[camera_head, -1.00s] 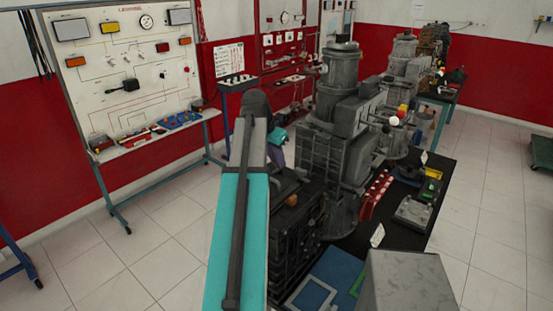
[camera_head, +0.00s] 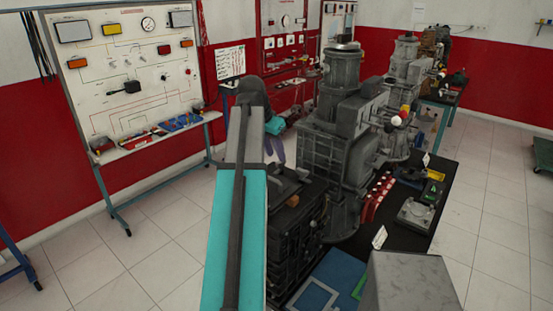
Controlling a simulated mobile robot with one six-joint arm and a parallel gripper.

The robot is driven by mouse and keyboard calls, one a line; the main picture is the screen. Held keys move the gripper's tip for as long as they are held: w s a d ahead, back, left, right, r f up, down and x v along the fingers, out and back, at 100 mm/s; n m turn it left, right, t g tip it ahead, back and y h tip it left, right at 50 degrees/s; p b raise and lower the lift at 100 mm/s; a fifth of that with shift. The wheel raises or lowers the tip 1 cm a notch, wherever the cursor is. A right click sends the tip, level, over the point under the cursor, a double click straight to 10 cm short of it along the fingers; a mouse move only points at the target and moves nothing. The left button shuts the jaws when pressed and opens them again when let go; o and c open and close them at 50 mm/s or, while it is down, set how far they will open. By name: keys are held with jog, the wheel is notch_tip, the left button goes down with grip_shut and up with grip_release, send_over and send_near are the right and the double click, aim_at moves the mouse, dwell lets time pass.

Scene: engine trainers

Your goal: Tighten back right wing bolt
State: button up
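The nearest engine trainer (camera_head: 335,150), tall and dark grey, stands right of my arm on a black-topped bench (camera_head: 415,232). No wing bolt can be made out on it; its back right side is partly out of sight. My arm, teal and grey, reaches up from the bottom of the view.
A dark ribbed block (camera_head: 292,235) stands close right of my arm. Red parts (camera_head: 376,198) and small trays lie on the bench. More engine trainers (camera_head: 402,90) stand behind. A white panel board (camera_head: 125,75) is at left. Tiled floor (camera_head: 165,225) is clear between board and arm.

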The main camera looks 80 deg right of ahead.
jog(key=b+v, duration=0.3)
jog(key=v, duration=0.6)
jog(key=shift+a+r, duration=0.2)
jog(key=shift+r, duration=0.15)
dwell(0.3)
